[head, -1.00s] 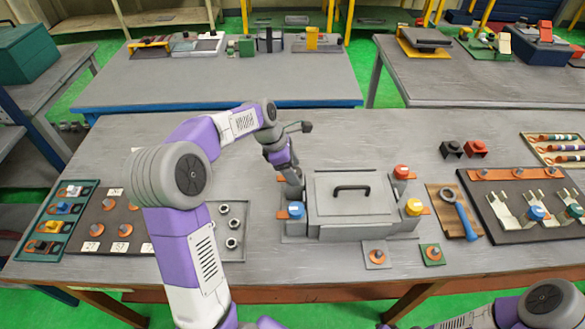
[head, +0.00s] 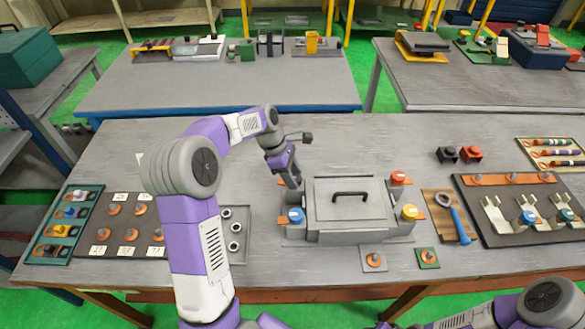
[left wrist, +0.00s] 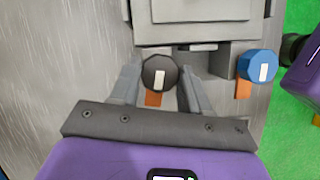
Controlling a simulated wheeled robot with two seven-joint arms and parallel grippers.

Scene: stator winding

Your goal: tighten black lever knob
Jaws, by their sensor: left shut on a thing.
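The black lever knob (left wrist: 160,73) with a white mark on top shows in the left wrist view, above an orange tab. My left gripper (left wrist: 158,80) is shut on it, with a grey finger on each side. In the head view my left gripper (head: 292,178) points down at the back left corner of the grey box (head: 350,210) with a black handle. The knob is hidden behind the gripper there. A blue knob (head: 296,216), a red knob (head: 398,178) and a yellow knob (head: 410,212) sit at the other corners. My right gripper is not in view.
A dark board with orange pieces (head: 125,222) and a teal tray (head: 52,235) lie at left. Black (head: 447,154) and red (head: 471,153) blocks stand behind. The table's back middle is clear.

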